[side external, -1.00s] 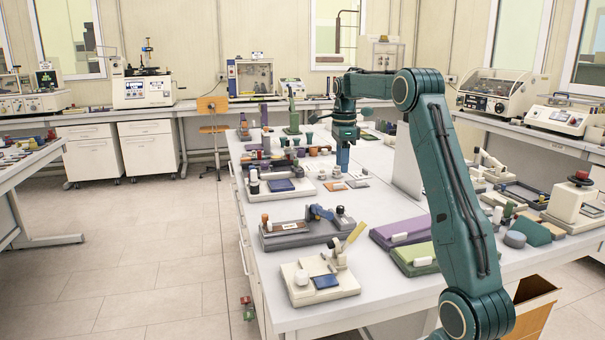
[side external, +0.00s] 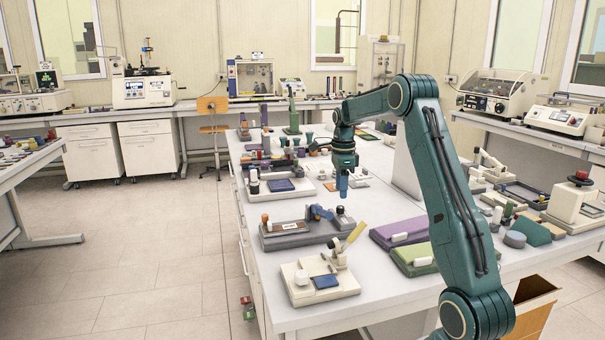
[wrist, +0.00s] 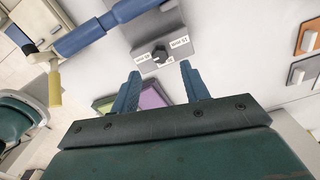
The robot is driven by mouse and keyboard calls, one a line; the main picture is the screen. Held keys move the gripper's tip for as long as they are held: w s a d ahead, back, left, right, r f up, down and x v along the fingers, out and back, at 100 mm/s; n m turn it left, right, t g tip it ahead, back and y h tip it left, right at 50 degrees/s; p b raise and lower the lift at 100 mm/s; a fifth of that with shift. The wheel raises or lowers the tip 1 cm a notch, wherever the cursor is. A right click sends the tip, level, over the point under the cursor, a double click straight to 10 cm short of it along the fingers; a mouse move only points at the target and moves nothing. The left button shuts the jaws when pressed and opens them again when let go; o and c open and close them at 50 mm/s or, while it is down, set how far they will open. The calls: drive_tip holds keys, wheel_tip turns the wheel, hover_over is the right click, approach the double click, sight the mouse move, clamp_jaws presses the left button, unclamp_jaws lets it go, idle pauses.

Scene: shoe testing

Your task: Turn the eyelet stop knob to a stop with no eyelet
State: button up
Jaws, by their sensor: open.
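In the wrist view, a small dark round knob (wrist: 160,55) sits on a grey block (wrist: 198,22). White labels (wrist: 180,42) with small dark print lie around the knob; I cannot read them, and which one the knob faces is unclear. My gripper (wrist: 160,86) is open and empty, its two blue fingers apart. The knob shows beyond the fingertips, roughly midway between them, with no visible contact. In the side view, my gripper (side external: 342,188) hangs pointing down above the table, behind the grey fixture (side external: 290,237).
A blue bar (wrist: 110,25) and a yellow handle (wrist: 55,88) lie left of the knob in the wrist view. Purple (side external: 402,230) and green (side external: 416,258) pads lie to the right on the table (side external: 385,290). A cream fixture (side external: 345,287) stands near the front edge.

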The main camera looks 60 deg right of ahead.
sight(340, 207)
drive_tip(key=shift+f, duration=3)
drive_tip(key=c, duration=1)
